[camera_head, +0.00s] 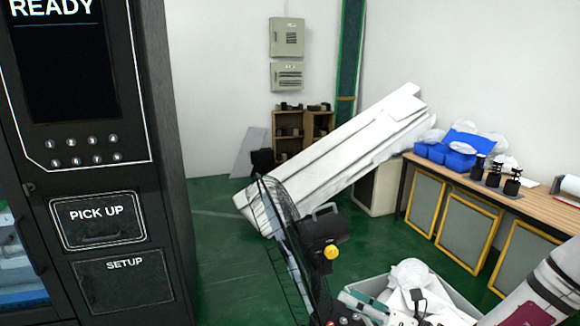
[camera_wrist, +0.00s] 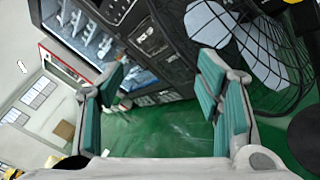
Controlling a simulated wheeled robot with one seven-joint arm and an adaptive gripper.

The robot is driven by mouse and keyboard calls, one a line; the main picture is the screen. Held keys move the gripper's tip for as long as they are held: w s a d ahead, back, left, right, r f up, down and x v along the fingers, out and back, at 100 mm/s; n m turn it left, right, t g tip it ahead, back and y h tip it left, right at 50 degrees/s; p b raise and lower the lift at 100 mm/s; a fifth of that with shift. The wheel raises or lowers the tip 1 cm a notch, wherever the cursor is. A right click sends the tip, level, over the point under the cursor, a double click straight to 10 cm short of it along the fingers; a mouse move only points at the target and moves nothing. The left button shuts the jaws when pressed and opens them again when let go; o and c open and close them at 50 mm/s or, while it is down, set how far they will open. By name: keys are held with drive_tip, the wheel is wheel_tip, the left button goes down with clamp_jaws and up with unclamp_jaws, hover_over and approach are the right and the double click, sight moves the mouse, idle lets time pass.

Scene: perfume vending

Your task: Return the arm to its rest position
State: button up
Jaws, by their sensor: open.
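My gripper (camera_wrist: 165,72) shows in the wrist view with its two teal-padded fingers spread wide apart. It is open, with only green floor and the vending machine visible beyond the gap. The picture is tilted. The dark vending machine (camera_head: 165,130) stands at the left in the head view, with a READY screen, a keypad, a PICK UP hatch (camera_head: 98,216) and a SETUP panel. It also shows in the wrist view (camera_wrist: 150,40), beyond the fingers and apart from them.
A black wire guard (camera_head: 268,215) rises near the middle, and also shows in the wrist view (camera_wrist: 270,50). A crate (camera_head: 462,302) of mixed items is at the lower right. A workbench (camera_head: 530,203) with blue bins (camera_head: 460,160) lines the right wall. Green floor is open beside the machine.

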drive_tip(key=s+a+r+n+g+h, duration=0.25)
drive_tip(key=s+r+n+g, duration=0.3)
drive_tip(key=s+n, duration=0.4)
drive_tip(key=s+a+r+n+g+h, duration=0.25)
drive_tip(key=s+r+n+g, duration=0.35)
drive_tip(key=n, duration=0.6)
drive_tip(key=s+d+r+n+t+h, duration=0.5)
drive_tip(key=s+d+r+n+h, duration=0.4)
drive_tip(key=n, duration=0.4)
drive_tip(key=shift+s+d+r, duration=0.4)
drive_tip(key=shift+s+r, duration=0.05)
drive_tip(key=shift+r, duration=0.45)
